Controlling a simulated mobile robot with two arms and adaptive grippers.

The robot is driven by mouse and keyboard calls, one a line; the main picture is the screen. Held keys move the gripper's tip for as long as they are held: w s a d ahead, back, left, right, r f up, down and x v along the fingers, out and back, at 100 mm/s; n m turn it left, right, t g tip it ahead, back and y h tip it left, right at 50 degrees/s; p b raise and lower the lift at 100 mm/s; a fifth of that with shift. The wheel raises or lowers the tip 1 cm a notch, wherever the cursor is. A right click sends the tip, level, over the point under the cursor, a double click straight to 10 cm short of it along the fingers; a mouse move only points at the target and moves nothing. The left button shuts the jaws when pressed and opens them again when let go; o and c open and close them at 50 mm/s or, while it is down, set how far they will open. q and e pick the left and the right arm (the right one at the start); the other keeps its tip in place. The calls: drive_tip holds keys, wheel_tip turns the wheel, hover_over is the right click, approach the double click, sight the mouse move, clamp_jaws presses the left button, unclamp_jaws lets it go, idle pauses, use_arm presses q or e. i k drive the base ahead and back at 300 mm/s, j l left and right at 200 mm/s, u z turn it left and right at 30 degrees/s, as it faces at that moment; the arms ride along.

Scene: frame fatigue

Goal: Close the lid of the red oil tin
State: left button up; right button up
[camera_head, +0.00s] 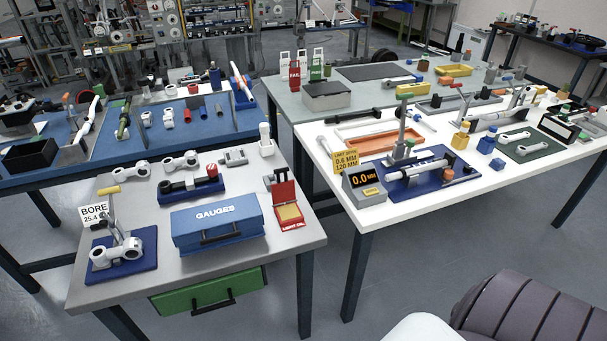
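The red oil tin (294,225) stands near the right edge of the grey table at the left, beside the blue gauges case. Its red lid (284,193) is open and stands up at the back of the tin. A yellow inside surface shows below the lid, and light lettering, too small to read surely, is on the front. Neither of my grippers shows in the head view. A white and dark ribbed part at the lower right seems to be part of my own body.
A blue case marked GAUGES (217,222) lies left of the tin. A small dark-handled tool (278,178) is close behind it. A white table (350,215) stands to the right across a floor gap. A green drawer (210,292) hangs under the grey tabletop (180,270).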

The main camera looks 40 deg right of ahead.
sight(285, 192)
drive_tip(key=z, duration=1.05)
